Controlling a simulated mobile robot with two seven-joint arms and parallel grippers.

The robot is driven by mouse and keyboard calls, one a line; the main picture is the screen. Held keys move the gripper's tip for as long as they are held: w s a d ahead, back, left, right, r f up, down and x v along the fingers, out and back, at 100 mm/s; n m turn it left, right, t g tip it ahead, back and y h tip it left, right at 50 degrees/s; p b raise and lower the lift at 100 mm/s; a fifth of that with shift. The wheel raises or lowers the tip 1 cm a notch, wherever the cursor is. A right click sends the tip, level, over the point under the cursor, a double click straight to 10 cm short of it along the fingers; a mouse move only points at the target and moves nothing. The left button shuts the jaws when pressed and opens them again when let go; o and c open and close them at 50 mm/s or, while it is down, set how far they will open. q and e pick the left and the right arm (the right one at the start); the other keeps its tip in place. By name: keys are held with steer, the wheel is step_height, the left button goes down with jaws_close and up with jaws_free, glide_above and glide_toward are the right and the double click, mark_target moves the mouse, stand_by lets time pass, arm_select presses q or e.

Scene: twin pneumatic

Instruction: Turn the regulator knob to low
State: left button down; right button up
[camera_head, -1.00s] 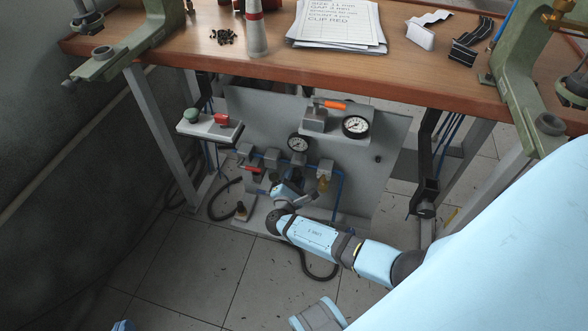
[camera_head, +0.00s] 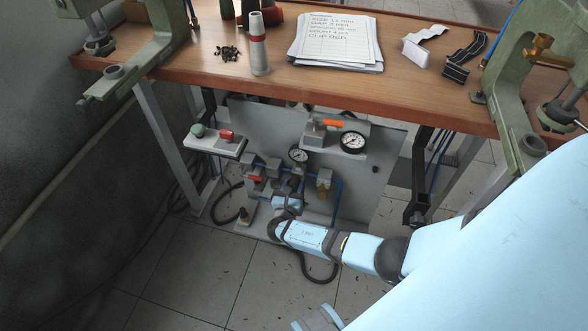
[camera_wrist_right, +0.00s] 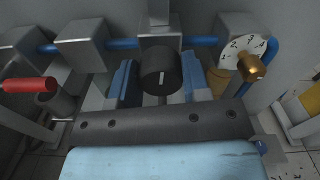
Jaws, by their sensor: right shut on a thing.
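The regulator knob (camera_wrist_right: 160,72) is black with a short white mark on its face, upright in the right wrist view. My right gripper (camera_wrist_right: 158,84) has its two blue fingers on either side of the knob and is shut on it. In the head view the right gripper (camera_head: 287,192) reaches the grey panel (camera_head: 372,185) under the table, below the small gauge (camera_head: 299,156). The knob is hard to make out there behind my wrist.
A white numbered dial with a brass knob (camera_wrist_right: 251,67) is right of the gripper, and a red-handled valve (camera_wrist_right: 28,85) is left. A larger gauge (camera_head: 352,142) and an orange lever (camera_head: 333,123) sit higher on the panel. Table legs flank the panel.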

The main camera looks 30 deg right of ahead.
steer(key=shift+w+r+n, duration=0.1)
steer(key=shift+n, duration=0.6)
steer(key=o, duration=0.9)
